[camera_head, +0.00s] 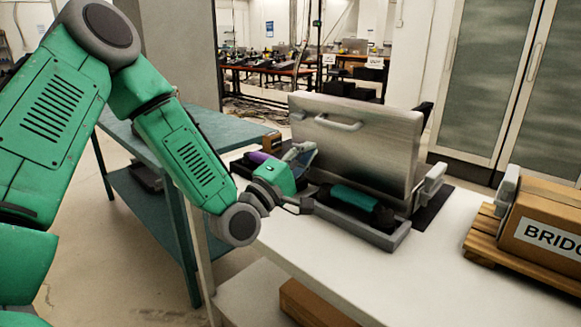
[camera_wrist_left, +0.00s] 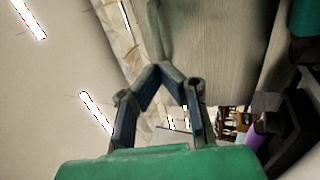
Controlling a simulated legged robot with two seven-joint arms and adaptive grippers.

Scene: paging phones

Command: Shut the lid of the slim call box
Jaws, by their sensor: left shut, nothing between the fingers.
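The slim call box has a grey tray-like base (camera_head: 375,236) on the white table. Its broad metal lid (camera_head: 360,140) stands open, nearly upright, with a bar handle (camera_head: 338,122) near the top. A teal handset (camera_head: 354,197) lies in the base. My left gripper (camera_head: 312,148) is at the lid's left side, shut and empty. In the left wrist view its fingertips (camera_wrist_left: 163,69) meet beside the lid's grey panel (camera_wrist_left: 215,40). I cannot tell whether they touch the lid. My right gripper is not in view.
A purple item (camera_head: 259,157) sits behind my left gripper, left of the lid. A cardboard box (camera_head: 545,222) on a wooden pallet (camera_head: 488,240) stands at the right. The white table (camera_head: 400,285) is clear in front. A teal table (camera_head: 150,150) stands left.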

